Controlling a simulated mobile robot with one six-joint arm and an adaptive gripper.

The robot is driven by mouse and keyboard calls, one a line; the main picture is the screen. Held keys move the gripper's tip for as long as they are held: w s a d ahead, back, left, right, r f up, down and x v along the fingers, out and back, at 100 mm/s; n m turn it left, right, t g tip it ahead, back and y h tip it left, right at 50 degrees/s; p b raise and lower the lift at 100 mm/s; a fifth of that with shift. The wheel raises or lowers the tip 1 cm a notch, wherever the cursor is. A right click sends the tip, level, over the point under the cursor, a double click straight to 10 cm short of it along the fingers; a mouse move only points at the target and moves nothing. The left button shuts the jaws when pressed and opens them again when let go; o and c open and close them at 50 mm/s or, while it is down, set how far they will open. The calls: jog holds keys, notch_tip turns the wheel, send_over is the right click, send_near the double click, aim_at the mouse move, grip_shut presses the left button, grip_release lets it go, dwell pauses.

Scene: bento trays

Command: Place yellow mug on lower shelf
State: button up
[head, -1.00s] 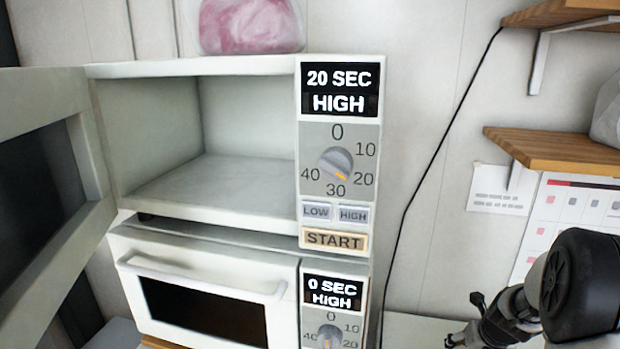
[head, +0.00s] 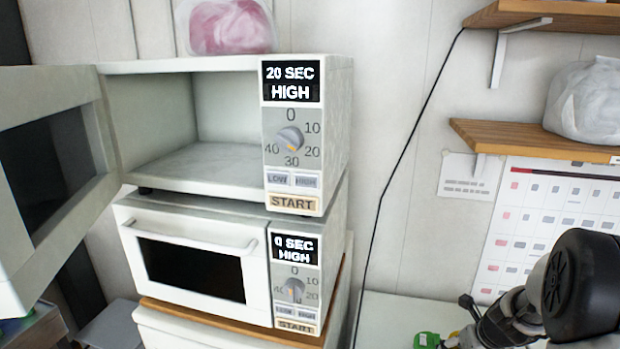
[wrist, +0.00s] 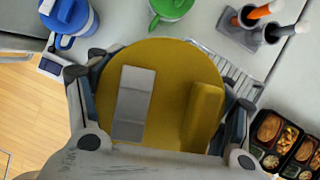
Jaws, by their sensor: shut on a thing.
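What is under the mug is hidden. In the head view the lower wooden shelf (head: 510,138) is on the wall at the right. A white plastic bag (head: 590,102) sits on its right part; its left part is bare. The mug does not show in the head view.
The upper shelf (head: 540,14) hangs above. The upper microwave (head: 338,120), door (head: 65,200) open, stands on a closed microwave (head: 190,230). Around the held mug, the wrist view shows a blue mug (wrist: 72,18), green mug (wrist: 172,8), utensil holder (wrist: 240,32) and bento trays (wrist: 285,140).

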jog(key=s+a+r+m+g, duration=0.1)
jog(key=s+a+m+g, duration=0.35)
jog(key=a+m, duration=1)
jog(key=s+a+r+m+g, duration=0.1)
jog(key=s+a+m+g, duration=0.55)
jog(key=m, duration=1.55)
notch_tip(320, 180, down, 13)
jog(key=w+a+t+b, duration=0.1)
jog(key=w+t+b, duration=0.1)
jog(key=b, duration=1)
jog(key=shift+w, duration=0.15)
